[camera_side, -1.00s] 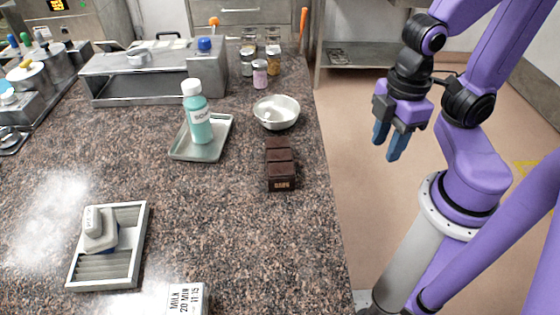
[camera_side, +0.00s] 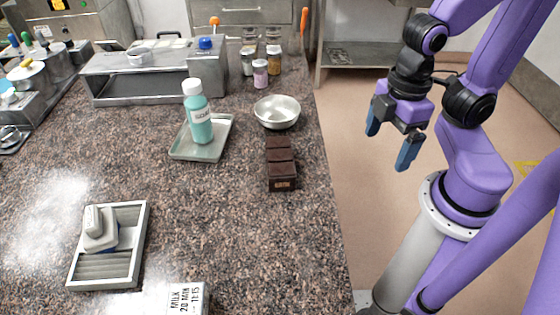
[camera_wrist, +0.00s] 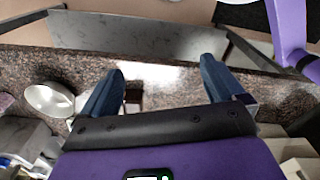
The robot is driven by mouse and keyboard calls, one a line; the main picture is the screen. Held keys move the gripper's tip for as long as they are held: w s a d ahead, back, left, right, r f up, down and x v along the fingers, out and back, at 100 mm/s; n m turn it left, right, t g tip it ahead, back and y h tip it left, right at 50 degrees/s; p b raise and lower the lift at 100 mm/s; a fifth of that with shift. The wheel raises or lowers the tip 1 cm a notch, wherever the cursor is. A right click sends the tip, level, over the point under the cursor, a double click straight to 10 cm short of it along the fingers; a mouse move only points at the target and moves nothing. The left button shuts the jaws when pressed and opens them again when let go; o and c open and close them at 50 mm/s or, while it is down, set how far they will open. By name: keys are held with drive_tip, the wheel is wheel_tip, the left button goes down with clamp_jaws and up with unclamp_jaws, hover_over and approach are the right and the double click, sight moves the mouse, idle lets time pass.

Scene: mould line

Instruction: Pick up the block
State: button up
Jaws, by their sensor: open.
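The block (camera_side: 281,164) is dark brown, with ridged segments and a small label on its near end. It lies on the speckled counter (camera_side: 235,235) near the right edge in the side view. My gripper (camera_side: 390,138) is open and empty, to the right of the block and apart from it, appearing over the floor beyond the counter edge. In the wrist view, my gripper (camera_wrist: 161,68) shows its two blue fingers spread wide. A dark brown piece that looks like the block (camera_wrist: 133,96) shows beside the left finger there, partly hidden by the gripper body.
A metal bowl (camera_side: 277,112) stands just behind the block. A teal bottle (camera_side: 201,126) stands on a tray (camera_side: 181,153) to the left. A grey tray (camera_side: 143,232) holding a grey-and-blue tool and a labelled white box (camera_side: 188,297) are nearer. Counter around the block's near side is clear.

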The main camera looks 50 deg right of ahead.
drive_tip(key=n+t+h, duration=0.9)
drive_tip(key=n+t, duration=0.1)
drive_tip(key=n, duration=0.5)
approach(280, 153)
drive_tip(key=shift+w+d+f+h, duration=0.3)
drive_tip(key=shift+w+d+f, duration=0.55)
drive_tip(key=shift+d, duration=0.05)
drive_tip(key=shift+w+a+x, duration=0.1)
drive_tip(key=shift+x, duration=1.25)
drive_tip(key=shift+w+a+x, duration=0.1)
drive_tip(key=shift+x, duration=1.2)
drive_tip(key=shift+r, duration=0.1)
drive_tip(key=c, duration=1.3)
drive_tip(key=shift+c, duration=1.1)
drive_tip(key=shift+r, duration=0.1)
